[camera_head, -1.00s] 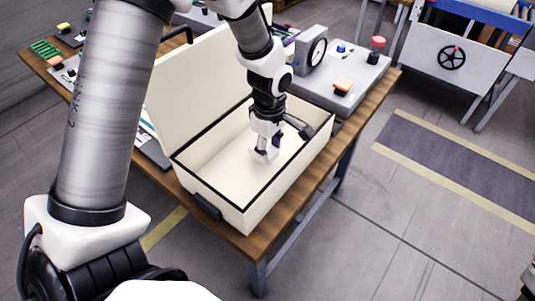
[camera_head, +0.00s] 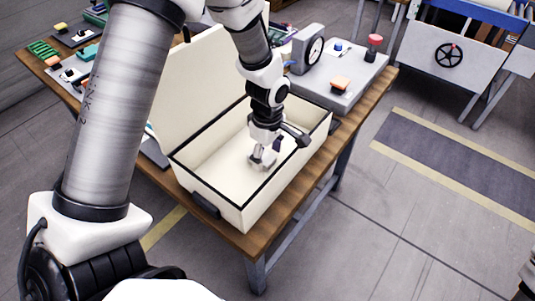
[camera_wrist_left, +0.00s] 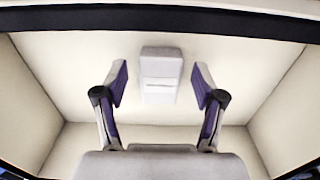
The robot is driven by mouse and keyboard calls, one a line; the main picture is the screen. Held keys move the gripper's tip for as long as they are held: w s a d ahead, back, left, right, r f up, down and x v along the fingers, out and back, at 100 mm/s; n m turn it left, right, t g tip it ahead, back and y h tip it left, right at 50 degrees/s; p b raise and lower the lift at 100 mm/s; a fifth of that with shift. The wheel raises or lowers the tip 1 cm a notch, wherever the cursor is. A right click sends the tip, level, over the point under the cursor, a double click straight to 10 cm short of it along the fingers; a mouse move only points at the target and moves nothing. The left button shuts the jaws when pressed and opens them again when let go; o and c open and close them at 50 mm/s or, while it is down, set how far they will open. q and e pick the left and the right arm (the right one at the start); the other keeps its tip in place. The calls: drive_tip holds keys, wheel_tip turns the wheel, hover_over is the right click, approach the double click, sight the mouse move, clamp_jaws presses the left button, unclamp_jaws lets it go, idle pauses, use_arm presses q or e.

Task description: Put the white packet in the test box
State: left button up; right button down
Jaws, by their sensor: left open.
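The white test box (camera_head: 247,208) stands on the wooden table with its lid (camera_head: 190,85) raised at the back left. My left gripper (camera_head: 262,160) points down inside the box. In the left wrist view its two purple-padded fingers (camera_wrist_left: 160,92) are spread apart. The white packet (camera_wrist_left: 161,70) shows between and beyond the fingertips, against the box floor, with a gap on each side. In the head view the packet is hard to tell from the gripper. My right gripper is not in view.
A grey device with a dial (camera_head: 316,52) and an orange button (camera_head: 341,83) stands behind the box. Small parts lie at the table's far left. The wooden table edge (camera_head: 240,240) runs along the front. A blue-and-white bench with a handwheel (camera_head: 449,55) stands at the back right.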

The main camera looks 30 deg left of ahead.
sight(267, 159)
use_arm(q)
wheel_tip(267, 159, up, 12)
drive_tip(key=shift+f, duration=0.15)
idle(0.5)
